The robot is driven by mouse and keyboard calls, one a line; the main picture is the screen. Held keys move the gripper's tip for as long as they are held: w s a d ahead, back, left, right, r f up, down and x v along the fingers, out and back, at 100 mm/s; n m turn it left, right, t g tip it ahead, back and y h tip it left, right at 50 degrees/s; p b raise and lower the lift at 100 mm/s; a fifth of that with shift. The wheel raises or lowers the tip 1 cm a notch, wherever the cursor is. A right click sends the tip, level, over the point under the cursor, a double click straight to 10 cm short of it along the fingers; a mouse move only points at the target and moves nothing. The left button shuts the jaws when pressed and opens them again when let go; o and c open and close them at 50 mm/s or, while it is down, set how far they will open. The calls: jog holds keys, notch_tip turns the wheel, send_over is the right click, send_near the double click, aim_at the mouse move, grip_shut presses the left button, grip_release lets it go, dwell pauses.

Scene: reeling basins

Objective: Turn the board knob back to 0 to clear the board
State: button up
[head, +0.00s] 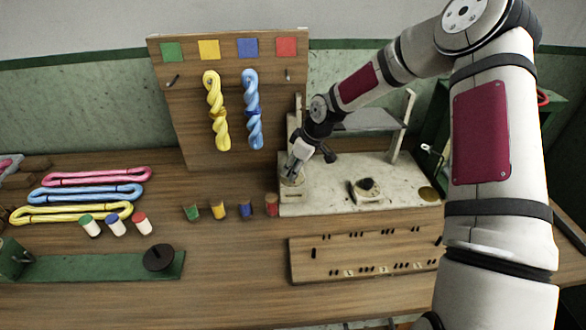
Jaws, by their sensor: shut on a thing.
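My gripper (292,172) points down at the left end of the pale stone slab (325,203), beside an upright post. It is shut on a small pale, knob-like piece (291,185), mostly hidden by the fingers. No 0 mark or pointer can be read there. A wooden board (305,270) with black pegs and small light labels lies in front of the slab; its labels are too small to read.
An upright panel (185,120) with colour squares holds a yellow skein (216,110) and a blue skein (252,110). Several coloured pots stand in front, the red one (271,205) close to the slab. A black disc (158,257) sits on a green base at left.

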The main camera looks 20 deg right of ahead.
jog(key=n+b, duration=0.1)
jog(key=n, duration=0.1)
jog(key=n+g+b, duration=0.1)
jog(key=n, duration=0.1)
jog(key=n+g+y+b, duration=0.1)
jog(key=n, duration=0.1)
jog(key=shift+w+d+f, duration=0.1)
jog(key=shift+w+f, duration=0.05)
jog(key=shift+w, duration=0.15)
jog(key=shift+n+g+b, duration=0.4)
jog(key=shift+n+b, duration=0.1)
jog(key=shift+n, duration=0.7)
jog(key=shift+o, duration=0.2)
jog(key=shift+s+n+g+b, duration=0.15)
jog(key=shift+n+g+b, duration=0.35)
jog(key=shift+n, duration=0.3)
jog(key=shift+c, duration=0.2)
jog(key=shift+a, duration=0.2)
jog(key=o, duration=1.1)
jog(key=shift+d, duration=0.1)
jog(key=shift+r, duration=0.2)
